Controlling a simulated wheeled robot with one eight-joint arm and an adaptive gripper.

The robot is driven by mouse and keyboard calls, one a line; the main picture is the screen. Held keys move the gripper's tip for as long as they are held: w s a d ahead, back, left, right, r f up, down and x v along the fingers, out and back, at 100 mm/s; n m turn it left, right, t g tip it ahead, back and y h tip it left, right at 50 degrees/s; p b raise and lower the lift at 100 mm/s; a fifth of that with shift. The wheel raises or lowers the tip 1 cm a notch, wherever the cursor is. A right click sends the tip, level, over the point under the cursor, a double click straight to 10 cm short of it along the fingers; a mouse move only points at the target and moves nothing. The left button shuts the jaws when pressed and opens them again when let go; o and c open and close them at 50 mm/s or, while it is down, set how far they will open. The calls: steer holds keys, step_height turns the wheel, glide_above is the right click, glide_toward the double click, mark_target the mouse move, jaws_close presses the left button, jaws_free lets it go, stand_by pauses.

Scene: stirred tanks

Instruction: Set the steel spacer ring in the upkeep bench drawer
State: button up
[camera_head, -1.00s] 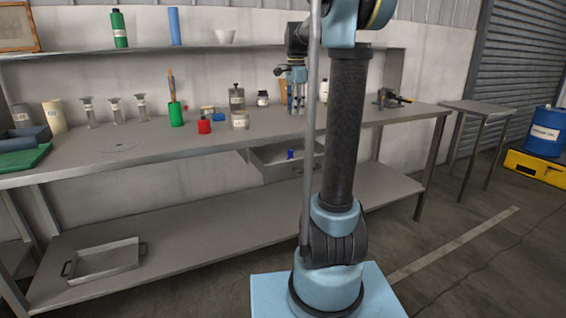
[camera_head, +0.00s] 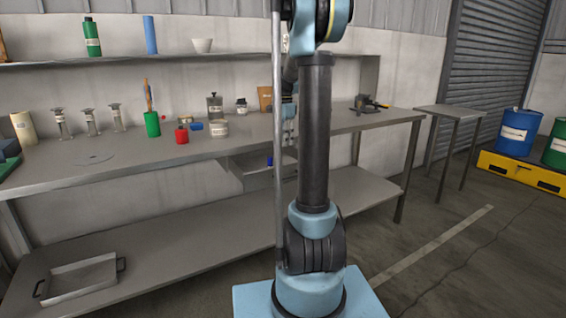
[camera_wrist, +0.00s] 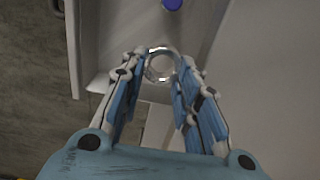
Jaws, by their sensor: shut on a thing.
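My gripper (camera_wrist: 161,66) is shut on the steel spacer ring (camera_wrist: 150,72), a shiny round ring between the fingertips in the wrist view. Behind the ring, seen from above, is the open bench drawer (camera_wrist: 88,40), a light grey tray. A blue object (camera_wrist: 172,4) lies in it at the top of that view. In the head view the drawer (camera_head: 240,178) hangs open under the bench top, and my gripper (camera_head: 289,138) is above its right part, partly hidden by my own arm. The ring cannot be made out in the head view. Its height above the drawer is unclear.
A shelf (camera_head: 120,60) runs above. A tray (camera_head: 80,281) lies on the lower shelf.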

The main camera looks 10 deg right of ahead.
step_height(320, 180, down, 10)
steer(key=shift+r, duration=0.15)
stand_by(0.4)
steer(key=o, duration=0.7)
